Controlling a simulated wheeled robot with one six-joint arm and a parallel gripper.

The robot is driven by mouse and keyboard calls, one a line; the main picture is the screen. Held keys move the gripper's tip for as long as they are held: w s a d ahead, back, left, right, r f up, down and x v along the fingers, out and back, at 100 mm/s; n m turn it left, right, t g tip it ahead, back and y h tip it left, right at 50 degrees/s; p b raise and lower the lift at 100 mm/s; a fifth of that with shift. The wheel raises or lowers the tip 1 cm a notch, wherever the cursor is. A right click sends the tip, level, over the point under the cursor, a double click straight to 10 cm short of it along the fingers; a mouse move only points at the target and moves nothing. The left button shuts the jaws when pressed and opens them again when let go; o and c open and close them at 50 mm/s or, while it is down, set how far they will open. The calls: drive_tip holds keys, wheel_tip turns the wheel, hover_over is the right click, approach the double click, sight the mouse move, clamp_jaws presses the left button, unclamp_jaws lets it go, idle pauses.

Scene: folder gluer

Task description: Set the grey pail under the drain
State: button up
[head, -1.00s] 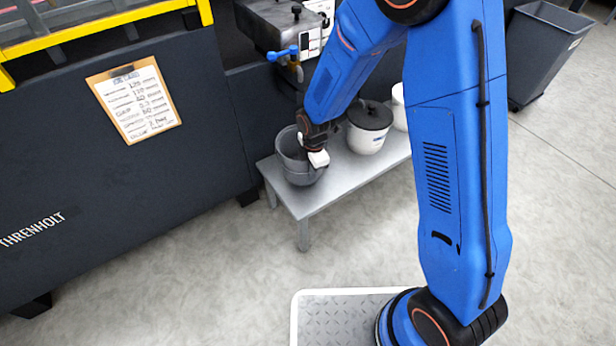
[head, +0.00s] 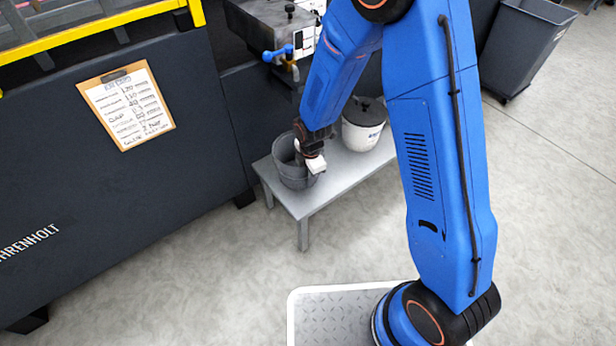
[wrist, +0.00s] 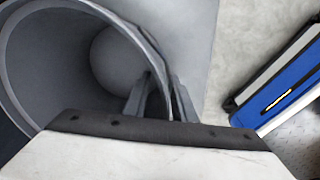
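The grey pail (head: 284,174) stands upright on the left end of a low metal bench, beneath the machine's drain tap (head: 293,70), which has a blue handle. My gripper (head: 301,150) reaches down at the pail's right side. In the wrist view the open pail (wrist: 45,60) fills the left, and it looks empty. The gripper's fingers (wrist: 160,100) straddle the pail's wall at the rim, one inside and one outside, close together and apparently shut on it. Their tips are partly hidden. I cannot tell whether the pail's base touches the bench.
The bench (head: 340,175) also carries a white tub (head: 362,132) with a black lid, right of the pail. The dark machine body (head: 100,190) with a clipboard (head: 126,105) stands behind and left. A dark bin (head: 522,45) is at upper right.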

wheel_tip(320, 180, up, 12)
drive_tip(key=s, duration=0.1)
drive_tip(key=shift+d, duration=0.3)
idle(0.3)
drive_tip(key=shift+r, duration=0.15)
drive_tip(key=s+d+r+m+t, duration=0.1)
drive_tip(key=s+d+r+m, duration=0.35)
drive_tip(key=d+r, duration=0.35)
drive_tip(key=s+d+r+m+t, duration=0.1)
drive_tip(key=s+d+r+m, duration=0.3)
drive_tip(key=d+r+m, duration=0.45)
drive_tip(key=s+d+r+m+t, duration=0.1)
drive_tip(key=s+d+r+m, duration=0.3)
drive_tip(key=s, duration=0.5)
drive_tip(key=s+d+r+m, duration=0.4)
drive_tip(key=s+m, duration=0.2)
drive_tip(key=s, duration=0.2)
drive_tip(key=shift+s+d+r+t+h, duration=0.15)
drive_tip(key=shift+s+t+h, duration=0.15)
drive_tip(key=shift+s+t, duration=0.1)
